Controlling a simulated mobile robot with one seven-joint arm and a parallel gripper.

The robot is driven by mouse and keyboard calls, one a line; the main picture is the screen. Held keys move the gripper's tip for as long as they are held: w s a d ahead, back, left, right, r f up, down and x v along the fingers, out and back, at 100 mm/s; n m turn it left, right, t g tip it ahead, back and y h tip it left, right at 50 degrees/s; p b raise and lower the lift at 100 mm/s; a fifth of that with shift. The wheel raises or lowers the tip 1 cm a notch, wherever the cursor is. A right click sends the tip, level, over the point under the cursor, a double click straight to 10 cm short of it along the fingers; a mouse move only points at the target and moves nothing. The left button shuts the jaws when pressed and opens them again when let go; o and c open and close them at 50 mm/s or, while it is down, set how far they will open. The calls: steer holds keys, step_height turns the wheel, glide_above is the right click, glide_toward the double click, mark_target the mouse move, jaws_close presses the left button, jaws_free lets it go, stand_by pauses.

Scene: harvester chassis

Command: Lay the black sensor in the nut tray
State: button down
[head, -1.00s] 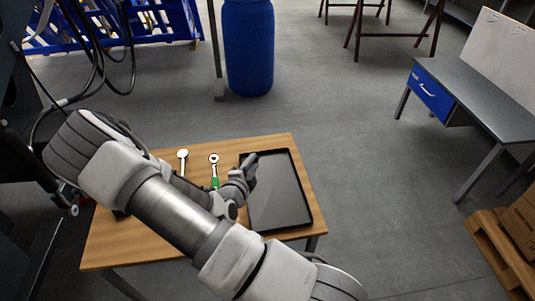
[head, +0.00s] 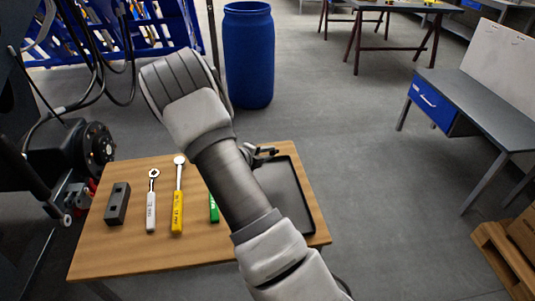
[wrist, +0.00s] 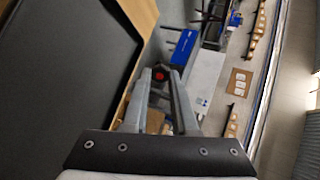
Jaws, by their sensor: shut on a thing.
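My gripper (wrist: 161,84) is shut on a small dark thing with a round red face, which I take for the black sensor (wrist: 159,75). Only its end shows between the fingertips. In the head view my gripper (head: 266,152) is at the far end of the nut tray, seemingly above its rim; the sensor cannot be made out there. The nut tray (head: 287,190) is a shallow black rectangular tray on the right of the wooden table, partly hidden by my arm. In the wrist view the tray (wrist: 60,70) lies to the left of my fingers and looks empty where it shows.
On the wooden table (head: 120,249) left of my arm lie a dark block with holes (head: 117,204), a white-handled ratchet (head: 151,205), a yellow-handled tool (head: 178,205) and a green-handled tool (head: 213,210). A blue barrel (head: 248,60) stands behind the table.

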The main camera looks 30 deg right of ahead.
steer(key=shift+r, duration=0.15)
steer(key=shift+f+b, duration=2.75)
steer(key=shift+f, duration=1.85)
steer(key=c, duration=0.7)
jaws_free()
steer(key=shift+o, duration=0.4)
steer(key=shift+a, duration=0.1)
steer(key=shift+s+f, duration=0.1)
steer(key=shift+f, duration=0.05)
steer(key=shift+a, duration=0.1)
steer(key=p+v, duration=0.2)
steer(key=v, duration=1.5)
steer(key=shift+r+p, duration=0.3)
steer(key=shift+r, duration=0.1)
